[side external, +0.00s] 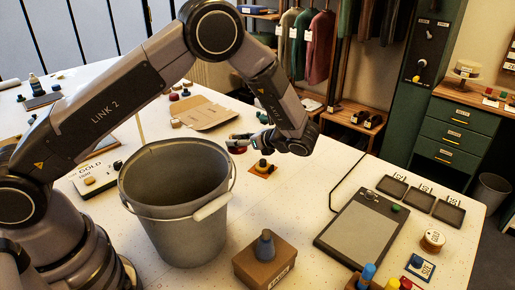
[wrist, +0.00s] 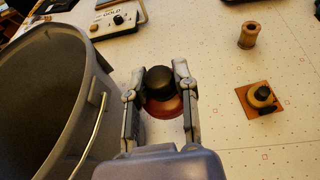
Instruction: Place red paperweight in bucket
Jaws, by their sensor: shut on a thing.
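The red paperweight (wrist: 163,106) has a round red base and a black knob on top. In the wrist view it sits between the two fingers of my gripper (wrist: 160,95), which is shut on it. In the side view my gripper (side external: 245,143) is just right of the bucket's far rim, with a bit of the red paperweight (side external: 237,150) showing at its tip. The grey bucket (side external: 185,240) stands upright on the table with its white-gripped handle hanging at the front. In the wrist view the bucket (wrist: 98,90) fills the left side, close beside my gripper.
A dark-knobbed piece on an orange square (side external: 263,168) stands right of the bucket. A brown box (side external: 265,262) with a grey cone sits in front. A clipboard-like board (side external: 362,232) lies at right. A white GOLD device (side external: 98,175) is left. Open white table (wrist: 225,90) lies right of my gripper.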

